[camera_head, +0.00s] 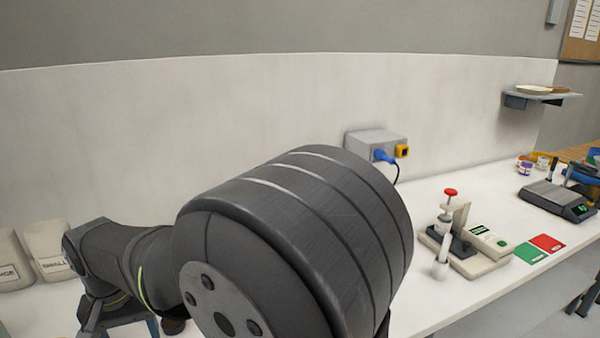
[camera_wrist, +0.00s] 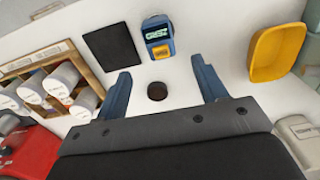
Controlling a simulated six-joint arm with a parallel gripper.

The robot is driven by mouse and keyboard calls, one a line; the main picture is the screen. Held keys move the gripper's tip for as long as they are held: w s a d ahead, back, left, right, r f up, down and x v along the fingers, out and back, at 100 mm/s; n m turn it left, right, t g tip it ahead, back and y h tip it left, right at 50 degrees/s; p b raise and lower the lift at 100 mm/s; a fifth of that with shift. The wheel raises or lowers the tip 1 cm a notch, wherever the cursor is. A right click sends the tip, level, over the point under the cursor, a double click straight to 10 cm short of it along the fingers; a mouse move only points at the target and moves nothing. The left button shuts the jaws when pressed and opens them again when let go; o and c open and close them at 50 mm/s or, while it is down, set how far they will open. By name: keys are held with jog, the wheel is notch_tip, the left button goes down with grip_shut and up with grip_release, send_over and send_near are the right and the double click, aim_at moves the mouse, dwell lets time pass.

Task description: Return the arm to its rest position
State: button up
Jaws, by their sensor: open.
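My arm fills the lower middle of the head view, with a large dark cylindrical link close to the camera. My gripper is not clearly visible there. In the wrist view my gripper (camera_wrist: 160,67) shows two blue fingers spread wide apart, with nothing held between them. A small dark round object (camera_wrist: 157,91) shows on the white surface between the fingers, apart from both. How far the fingers are above the surface is hard to tell.
In the wrist view, a blue device (camera_wrist: 159,37), black pad (camera_wrist: 112,47), yellow bin (camera_wrist: 276,52) and rack of white containers (camera_wrist: 46,82) surround the gripper. In the head view, a press-like device (camera_head: 463,240), green and red cards (camera_head: 538,249) and scale (camera_head: 557,199) stand right.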

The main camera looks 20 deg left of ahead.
notch_tip(320, 180, down, 12)
jog(key=shift+d+f, duration=0.1)
jog(key=shift+f, duration=0.05)
notch_tip(320, 180, up, 4)
jog(key=shift+r, duration=0.1)
jog(key=w+d+r, duration=0.3)
jog(key=w+d, duration=0.5)
jog(key=w+d+r, duration=0.3)
jog(key=w+d, duration=0.4)
jog(key=d, duration=0.2)
jog(key=s+a+f, duration=0.2)
jog(key=a, duration=0.1)
jog(key=s+a+f, duration=0.1)
jog(key=a+f, duration=0.1)
jog(key=a, duration=0.1)
jog(key=s+a+f, duration=0.2)
jog(key=a+f, duration=0.1)
jog(key=shift+s+a, duration=0.3)
jog(key=shift+a, duration=0.1)
jog(key=shift+s+a+f, duration=0.15)
jog(key=shift+a+f, duration=0.15)
jog(key=shift+f, duration=0.3)
